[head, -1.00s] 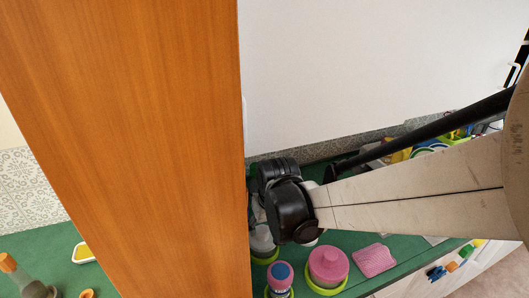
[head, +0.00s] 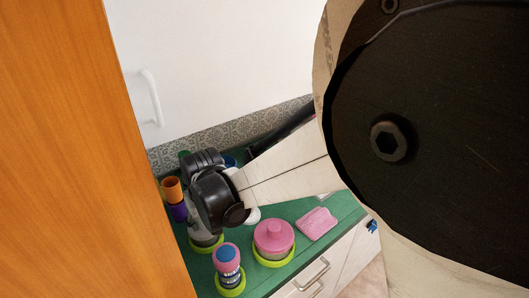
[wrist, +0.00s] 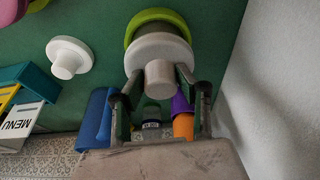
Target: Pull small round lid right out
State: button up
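A white round lid with a knob (wrist: 160,52) sits on a grey container with a lime-green ring (wrist: 158,15) in the wrist view. My gripper (wrist: 160,80) is open, with one finger on each side of the knob; I cannot tell whether they touch it. A smaller white round lid with a knob (wrist: 68,57) lies on the green counter to the left, apart from my gripper. In the head view my wrist hides most of the grey container, and its lime ring (head: 207,247) shows below.
A pink-lidded jar (head: 273,238), a pink and blue bottle (head: 228,262) and a pink pad (head: 317,223) stand near the counter's front. An orange and purple item (head: 173,190) is left of my wrist. A blue roll (wrist: 96,118) and a menu box (wrist: 20,122) are nearby.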

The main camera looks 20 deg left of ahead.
grip_shut()
jog(key=shift+r+p, duration=0.35)
jog(key=shift+r, duration=0.6)
dwell(0.5)
jog(key=shift+r+p, duration=0.85)
jog(key=shift+r, duration=1.1)
